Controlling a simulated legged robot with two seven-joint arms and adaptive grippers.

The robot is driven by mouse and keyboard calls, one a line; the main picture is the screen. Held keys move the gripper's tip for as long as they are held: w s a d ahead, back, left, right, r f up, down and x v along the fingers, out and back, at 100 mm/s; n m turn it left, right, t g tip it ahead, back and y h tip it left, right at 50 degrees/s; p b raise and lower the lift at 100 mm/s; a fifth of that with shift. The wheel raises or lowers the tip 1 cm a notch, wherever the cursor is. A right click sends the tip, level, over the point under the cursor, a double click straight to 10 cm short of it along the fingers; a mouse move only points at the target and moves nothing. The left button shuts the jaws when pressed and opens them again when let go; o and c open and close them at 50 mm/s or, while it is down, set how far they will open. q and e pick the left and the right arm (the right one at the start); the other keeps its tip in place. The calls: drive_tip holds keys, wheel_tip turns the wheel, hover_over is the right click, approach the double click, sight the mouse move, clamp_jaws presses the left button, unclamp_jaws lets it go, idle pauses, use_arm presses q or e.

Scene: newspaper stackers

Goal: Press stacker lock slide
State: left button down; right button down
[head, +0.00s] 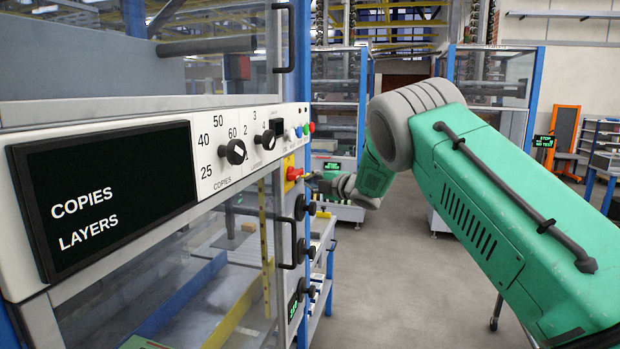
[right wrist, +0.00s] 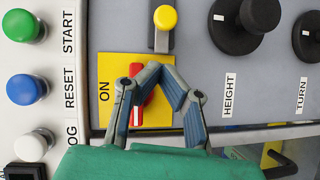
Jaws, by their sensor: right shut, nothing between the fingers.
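My right gripper (right wrist: 161,74) is shut and empty in the right wrist view, its fingertips close together just below a yellow knob (right wrist: 165,17). The knob sits on a dark upright slot in the grey panel; it looks like the lock slide, though no label names it. Behind the fingers is a red switch (right wrist: 143,98) on a yellow plate (right wrist: 107,69) marked ON, partly hidden. Whether the fingertips touch the panel or knob I cannot tell. In the head view my right gripper (head: 316,180) is small, beside the stacker's panel edge. My left gripper is out of view.
Black Height (right wrist: 245,22) and Turn (right wrist: 309,35) knobs are to the right in the right wrist view. Green Start (right wrist: 20,25) and blue Reset (right wrist: 25,89) buttons are to the left. The stacker's display (head: 105,195) fills the head view's left. Floor (head: 390,270) below my right arm is clear.

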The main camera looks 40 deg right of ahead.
drive_tip(key=shift+w+d+f+p, duration=0.15)
drive_tip(key=shift+w+d+p, duration=0.1)
drive_tip(key=shift+w+d, duration=0.5)
drive_tip(key=shift+w+d+f+p, duration=0.2)
drive_tip(key=shift+w+d, duration=0.3)
drive_tip(key=shift+w, duration=0.4)
drive_tip(key=shift+r, duration=0.15)
